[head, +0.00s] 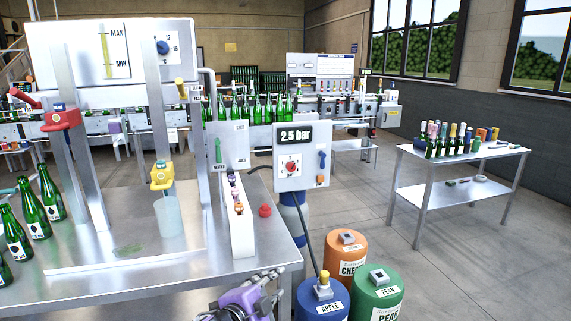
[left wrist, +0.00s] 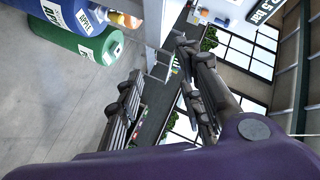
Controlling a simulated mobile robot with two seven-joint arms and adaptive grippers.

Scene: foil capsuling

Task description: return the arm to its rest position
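My left gripper (head: 277,285) is in the head view at the bottom, just off the front right corner of the steel table (head: 190,284). Part of its purple wrist shows below the dark fingers. In the left wrist view the two fingers of my left gripper (left wrist: 158,78) stand apart with nothing between them, so it is open and empty. My right arm and gripper are in neither view.
Blue (head: 322,299), green (head: 377,294) and orange (head: 345,257) drums stand on the floor right of my left gripper. A pressure panel (head: 302,172) rises behind it. A side table (head: 455,204) with bottles stands farther right; floor before it is clear.

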